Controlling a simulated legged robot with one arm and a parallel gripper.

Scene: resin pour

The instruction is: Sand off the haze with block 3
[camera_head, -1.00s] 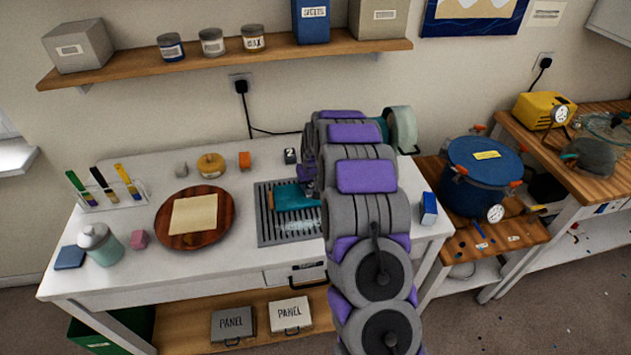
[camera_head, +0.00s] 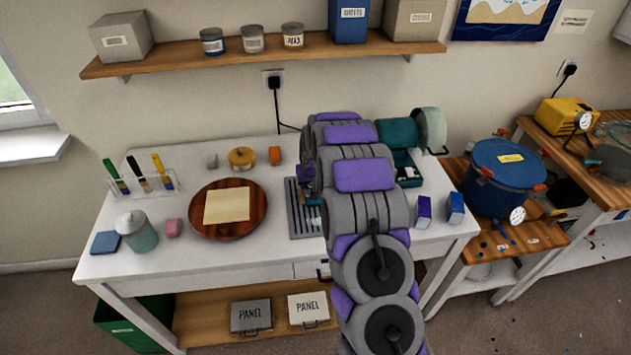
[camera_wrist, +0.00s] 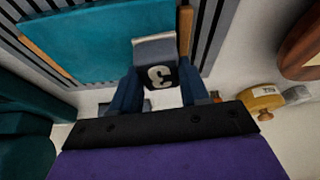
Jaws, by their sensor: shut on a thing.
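In the wrist view, my gripper (camera_wrist: 159,80) is shut on block 3 (camera_wrist: 153,50), a small grey and black block with a white "3" that appears upside down. The block is over the edge of a teal panel (camera_wrist: 95,42) with wooden-coloured ends, lying on a slatted grey rack; I cannot tell whether they touch. In the head view, my arm hides most of the rack (camera_head: 296,212), the panel and the held block.
A round wooden board (camera_head: 255,222) with a tan sheet lies left of the rack. A yellow round tin (camera_head: 242,158) and an orange block (camera_head: 275,155) stand behind. A jar (camera_head: 136,232) stands front left.

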